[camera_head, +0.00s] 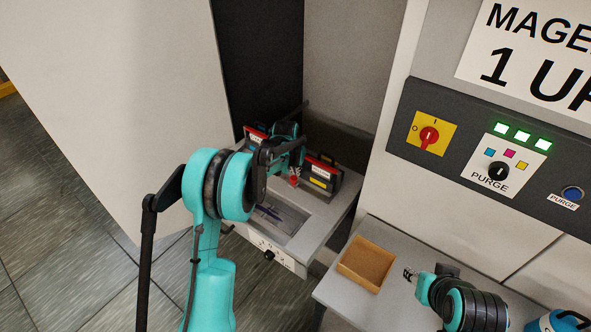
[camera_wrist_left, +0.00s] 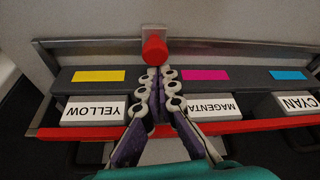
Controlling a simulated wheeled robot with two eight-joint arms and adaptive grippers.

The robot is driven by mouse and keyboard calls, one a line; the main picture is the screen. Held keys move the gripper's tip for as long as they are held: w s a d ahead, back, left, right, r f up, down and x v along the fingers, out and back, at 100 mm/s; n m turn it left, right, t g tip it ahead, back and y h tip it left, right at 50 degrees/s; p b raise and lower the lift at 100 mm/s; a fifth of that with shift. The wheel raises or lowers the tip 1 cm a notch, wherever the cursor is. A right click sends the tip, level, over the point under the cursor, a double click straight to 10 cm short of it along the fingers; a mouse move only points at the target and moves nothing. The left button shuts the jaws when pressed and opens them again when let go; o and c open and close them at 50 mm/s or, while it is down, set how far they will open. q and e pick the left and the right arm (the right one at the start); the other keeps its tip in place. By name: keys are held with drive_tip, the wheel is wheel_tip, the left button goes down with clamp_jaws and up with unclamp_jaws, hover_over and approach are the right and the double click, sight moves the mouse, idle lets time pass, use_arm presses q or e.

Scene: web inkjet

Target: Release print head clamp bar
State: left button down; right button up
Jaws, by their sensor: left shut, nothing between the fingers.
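The print head unit shows in the left wrist view as a dark bar (camera_wrist_left: 222,74) with yellow, magenta and cyan patches. A red bar (camera_wrist_left: 262,126) runs along it past the YELLOW, MAGENTA and CYAN labels. A red knob (camera_wrist_left: 154,50) sits on a small grey plate at the middle. The knob also shows in the head view (camera_head: 294,181). My left gripper (camera_wrist_left: 159,72) is shut and empty, its tips close beside the knob, over the dark bar; contact is unclear. My left arm hides part of the unit in the head view. My right gripper (camera_head: 408,274) is low right, its finger state unclear.
A shallow tan tray (camera_head: 347,264) lies on the grey shelf beside my right gripper. A dark control panel (camera_head: 465,122) with a red switch and PURGE controls is at the right. A pale cabinet panel (camera_head: 130,110) stands at the left.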

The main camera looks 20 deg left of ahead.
use_arm(q)
drive_tip(key=shift+s+a, duration=0.25)
drive_tip(key=shift+s, duration=0.5)
drive_tip(key=shift+s+a, duration=0.3)
drive_tip(key=shift+s, duration=0.45)
drive_tip(key=shift+s+a, duration=0.25)
drive_tip(key=shift+s, duration=0.5)
